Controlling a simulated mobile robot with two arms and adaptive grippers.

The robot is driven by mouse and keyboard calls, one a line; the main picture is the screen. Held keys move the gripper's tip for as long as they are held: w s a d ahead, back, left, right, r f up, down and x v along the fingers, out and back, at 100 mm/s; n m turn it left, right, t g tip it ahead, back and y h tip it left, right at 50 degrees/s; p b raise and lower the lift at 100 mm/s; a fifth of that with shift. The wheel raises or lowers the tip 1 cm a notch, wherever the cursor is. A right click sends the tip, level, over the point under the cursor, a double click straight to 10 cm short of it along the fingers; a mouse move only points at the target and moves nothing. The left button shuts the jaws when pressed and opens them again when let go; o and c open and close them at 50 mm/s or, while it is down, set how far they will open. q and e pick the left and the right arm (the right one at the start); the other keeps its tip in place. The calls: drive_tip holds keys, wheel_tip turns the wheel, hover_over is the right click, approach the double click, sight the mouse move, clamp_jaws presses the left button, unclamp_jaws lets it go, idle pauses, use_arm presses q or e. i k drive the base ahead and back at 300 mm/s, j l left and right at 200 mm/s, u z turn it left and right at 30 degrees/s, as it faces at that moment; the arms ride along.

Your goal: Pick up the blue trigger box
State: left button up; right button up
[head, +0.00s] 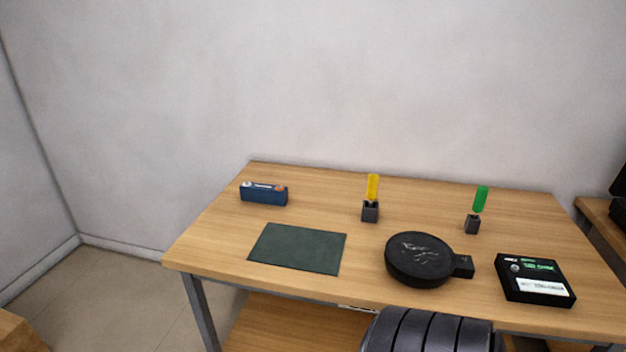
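The blue trigger box (264,196) lies near the far left corner of the wooden table (215,240). It is a long, low blue block with a pale strip and an orange-red spot on top. Nothing touches it. Neither of my grippers shows in the head view.
A dark green mat (298,249) lies in front of the box. A yellow-handled tool in a dark holder (370,211), a green-handled one (473,224), a round black device (418,260) and a black labelled box (536,280) stand to the right. A wall (300,80) rises behind.

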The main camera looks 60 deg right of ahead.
sight(263, 194)
drive_tip(key=z, duration=1.85)
drive_tip(key=i+j+z, duration=0.15)
drive_tip(key=j+z, duration=0.25)
drive_tip(key=i+j+z, duration=0.1)
drive_tip(key=j+z, duration=0.5)
drive_tip(key=z, duration=0.15)
drive_tip(key=i, duration=0.05)
